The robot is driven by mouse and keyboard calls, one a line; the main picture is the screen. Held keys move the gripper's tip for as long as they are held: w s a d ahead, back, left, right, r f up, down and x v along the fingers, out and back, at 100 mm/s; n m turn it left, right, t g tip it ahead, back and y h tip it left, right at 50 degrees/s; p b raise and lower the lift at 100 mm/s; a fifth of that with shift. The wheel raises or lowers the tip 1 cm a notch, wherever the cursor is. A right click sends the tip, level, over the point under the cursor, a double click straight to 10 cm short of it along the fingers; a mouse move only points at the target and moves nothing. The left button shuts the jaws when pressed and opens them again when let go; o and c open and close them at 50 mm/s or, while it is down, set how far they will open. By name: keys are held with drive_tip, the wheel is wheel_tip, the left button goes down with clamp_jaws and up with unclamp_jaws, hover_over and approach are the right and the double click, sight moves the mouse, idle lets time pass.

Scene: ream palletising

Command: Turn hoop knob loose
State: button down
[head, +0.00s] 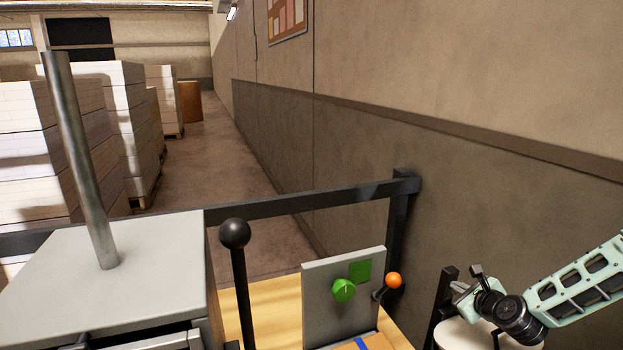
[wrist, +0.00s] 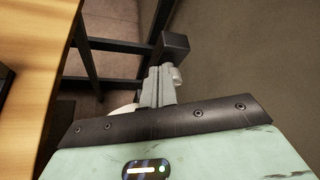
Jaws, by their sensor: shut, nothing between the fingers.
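A green round knob (head: 343,290) with a pale pointer line sits on the front of an upright grey panel (head: 320,315) in the head view. The line points roughly upward. I take this knob for the hoop knob; no readable label shows. My gripper (head: 460,290) is to the right of the panel, well apart from the knob. In the wrist view my gripper (wrist: 158,84) is shut and empty, and the knob is not in that view.
An orange-ball lever (head: 394,281) stands just right of the panel. A tall black-ball lever (head: 234,234) stands left of it. A black rail (head: 310,200) runs behind. A grey cabinet (head: 120,270) with a metal post (head: 80,160) is at left. A wall (head: 480,200) bounds the right.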

drive_tip(key=shift+a+f, duration=0.1)
drive_tip(key=shift+f, duration=0.1)
drive_tip(key=shift+a+r, duration=0.1)
idle(0.5)
drive_tip(key=shift+s+d+r, duration=0.1)
drive_tip(key=shift+s+d, duration=0.2)
drive_tip(key=shift+s, duration=0.7)
drive_tip(key=shift+s+d+r, duration=0.1)
drive_tip(key=shift+s+d, duration=0.15)
drive_tip(key=shift+s, duration=0.7)
drive_tip(key=shift+s+d, duration=0.3)
drive_tip(key=shift+s, duration=0.7)
drive_tip(key=shift+d+f, duration=0.1)
